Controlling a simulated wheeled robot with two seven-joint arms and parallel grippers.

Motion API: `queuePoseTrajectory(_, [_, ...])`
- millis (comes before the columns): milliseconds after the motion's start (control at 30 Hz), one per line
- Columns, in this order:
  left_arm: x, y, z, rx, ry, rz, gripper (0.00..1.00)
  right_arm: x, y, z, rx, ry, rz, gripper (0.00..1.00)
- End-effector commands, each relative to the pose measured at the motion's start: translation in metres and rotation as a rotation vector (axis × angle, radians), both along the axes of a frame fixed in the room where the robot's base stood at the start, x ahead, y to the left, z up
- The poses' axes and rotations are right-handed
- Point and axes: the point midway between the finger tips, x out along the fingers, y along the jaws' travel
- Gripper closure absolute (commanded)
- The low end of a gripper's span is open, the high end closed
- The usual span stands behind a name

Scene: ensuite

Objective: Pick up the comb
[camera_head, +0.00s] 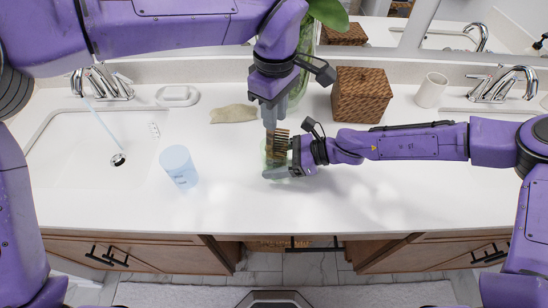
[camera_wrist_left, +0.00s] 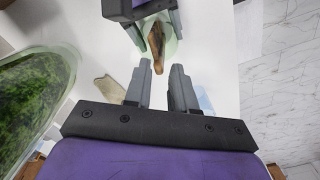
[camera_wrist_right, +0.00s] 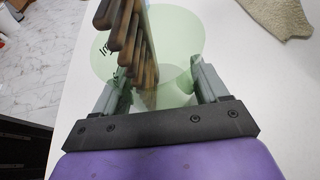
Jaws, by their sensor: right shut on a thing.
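The brown comb (camera_head: 281,141) stands in a pale green see-through cup (camera_wrist_right: 172,30), its teeth showing above the rim. In the right wrist view the comb (camera_wrist_right: 137,45) rises in front of the camera, with its teeth to the left. My right gripper (camera_head: 277,174) is shut on the cup, with one finger on each side of it (camera_wrist_right: 153,80). My left gripper (camera_head: 270,124) points down close above the comb.
A blue cup (camera_head: 179,166) stands left of the grippers, beside the left sink (camera_head: 75,150). A beige cloth (camera_head: 234,114) lies behind. A wicker box (camera_head: 361,95), a white cup (camera_head: 431,90) and a glass plant vase (camera_head: 300,85) stand at the back. The counter front is clear.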

Motion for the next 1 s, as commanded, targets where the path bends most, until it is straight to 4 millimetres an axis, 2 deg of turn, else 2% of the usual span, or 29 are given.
queuePoseTrajectory(133, [0.008,-0.004,0.018,0.011,0.034,0.282,0.74,0.000,0.000,0.000,0.000,0.000,0.000,0.62])
queuePoseTrajectory(233, [0.009,-0.005,0.022,0.021,0.051,0.410,0.74,0.000,0.000,0.000,0.000,0.000,0.000,0.62])
queuePoseTrajectory(500, [0.006,-0.004,-0.029,0.024,0.055,0.431,0.74,0.000,0.000,0.000,0.000,0.000,0.000,0.62])
queuePoseTrajectory(667, [0.005,-0.002,-0.047,0.025,0.054,0.430,0.74,0.000,0.000,0.000,0.000,0.000,0.000,0.62])
queuePoseTrajectory(900, [0.002,0.003,-0.087,0.023,0.054,0.429,0.74,0.000,0.000,0.000,0.000,0.000,0.000,0.62])
queuePoseTrajectory(1000, [0.002,0.003,-0.093,0.022,0.052,0.430,0.74,0.000,0.000,0.000,0.000,0.000,0.000,0.62])
